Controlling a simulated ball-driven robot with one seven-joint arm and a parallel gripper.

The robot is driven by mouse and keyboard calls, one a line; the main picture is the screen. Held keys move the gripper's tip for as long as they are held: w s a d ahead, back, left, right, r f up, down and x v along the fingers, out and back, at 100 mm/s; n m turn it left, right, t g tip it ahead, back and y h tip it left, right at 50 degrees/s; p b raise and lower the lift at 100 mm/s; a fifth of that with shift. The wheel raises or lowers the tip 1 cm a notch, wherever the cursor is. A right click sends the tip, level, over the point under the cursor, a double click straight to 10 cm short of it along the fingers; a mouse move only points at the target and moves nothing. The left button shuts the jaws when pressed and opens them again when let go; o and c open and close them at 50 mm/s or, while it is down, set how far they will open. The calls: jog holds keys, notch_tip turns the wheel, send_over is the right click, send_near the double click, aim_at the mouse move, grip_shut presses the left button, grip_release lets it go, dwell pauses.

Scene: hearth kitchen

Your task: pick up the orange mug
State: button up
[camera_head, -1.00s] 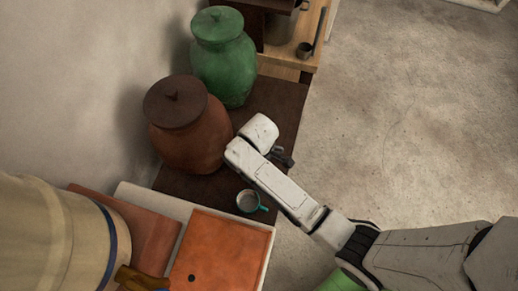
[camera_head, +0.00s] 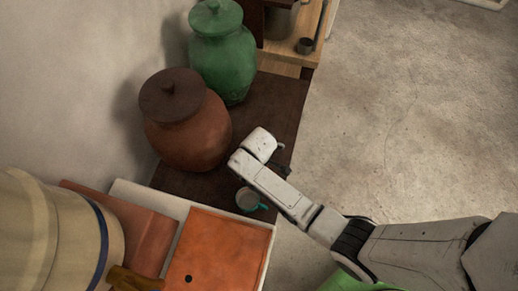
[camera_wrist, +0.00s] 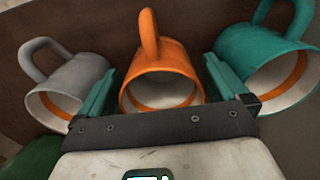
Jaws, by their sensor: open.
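The orange mug (camera_wrist: 162,80) is in the middle of the wrist view, its open mouth facing the camera and its handle pointing up in the picture. My gripper (camera_wrist: 161,72) is open, with one teal finger on each side of the orange mug. I cannot tell whether the fingers touch it. A grey mug (camera_wrist: 70,85) is left of the left finger, and a teal mug (camera_wrist: 262,65) is close by the right finger. In the head view my arm hides the orange mug and most of the gripper; the teal mug (camera_head: 247,199) shows beside the arm.
The mugs are on a dark brown counter (camera_head: 275,105). A brown lidded jar (camera_head: 187,125) and a green lidded jar (camera_head: 222,55) stand along the wall side. An orange board (camera_head: 215,255) lies at the near end. Open floor (camera_head: 410,110) is to the right.

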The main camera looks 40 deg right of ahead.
jog(key=c, duration=0.9)
jog(key=shift+r, duration=0.15)
jog(key=shift+c, duration=0.2)
